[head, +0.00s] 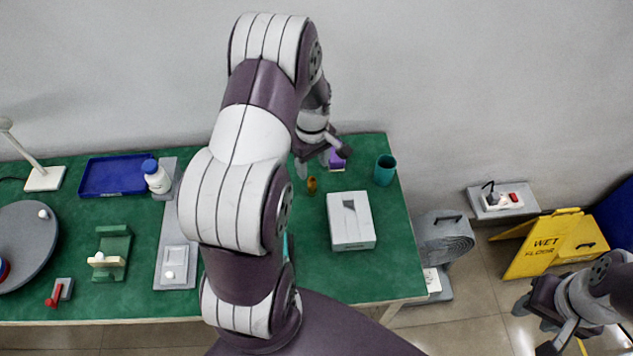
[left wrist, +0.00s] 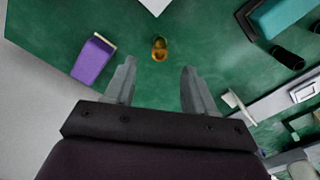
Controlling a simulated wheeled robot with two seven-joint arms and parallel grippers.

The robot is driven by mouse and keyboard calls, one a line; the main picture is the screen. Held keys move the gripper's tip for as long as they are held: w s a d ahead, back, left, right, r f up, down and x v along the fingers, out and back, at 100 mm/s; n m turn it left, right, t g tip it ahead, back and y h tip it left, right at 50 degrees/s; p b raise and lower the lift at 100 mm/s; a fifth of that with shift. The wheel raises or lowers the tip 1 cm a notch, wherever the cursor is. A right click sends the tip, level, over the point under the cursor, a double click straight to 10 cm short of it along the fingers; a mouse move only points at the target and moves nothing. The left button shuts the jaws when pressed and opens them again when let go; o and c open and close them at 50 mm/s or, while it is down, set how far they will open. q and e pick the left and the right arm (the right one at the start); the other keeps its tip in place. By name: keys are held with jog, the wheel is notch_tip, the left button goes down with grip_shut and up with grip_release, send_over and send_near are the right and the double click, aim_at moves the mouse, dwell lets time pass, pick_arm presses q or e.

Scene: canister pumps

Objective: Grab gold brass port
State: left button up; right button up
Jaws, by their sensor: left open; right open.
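The gold brass port (head: 311,185) is a small gold piece on the green table, left of the white box. In the left wrist view the brass port (left wrist: 159,48) lies beyond and between my fingertips, apart from them. My left gripper (left wrist: 158,78) is open and empty, pointing toward it. In the head view my left gripper (head: 318,160) is above the far part of the table, partly hidden by my arm. My right gripper (head: 541,327) is open at the lower right, over the floor and away from the table.
A purple block (left wrist: 93,60) lies left of the port in the wrist view. A white box (head: 351,222) and a teal cup (head: 385,170) stand to the right. A white bottle (head: 156,176) and a blue tray (head: 114,176) are at the left. A yellow wet-floor sign (head: 545,243) stands on the floor.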

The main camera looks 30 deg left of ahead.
aim_at(312, 180)
pick_arm(q)
jog(key=f, duration=0.4)
jog(key=shift+w+d+f, duration=0.1)
jog(key=shift+w+f, duration=0.15)
jog(key=shift+w, duration=0.15)
jog(key=f, duration=0.2)
jog(key=s+f+p, duration=0.1)
jog(key=f, duration=0.1)
jog(key=shift+a, duration=0.2)
jog(key=shift+w+f, duration=0.15)
jog(key=shift+f, duration=0.3)
grip_shut()
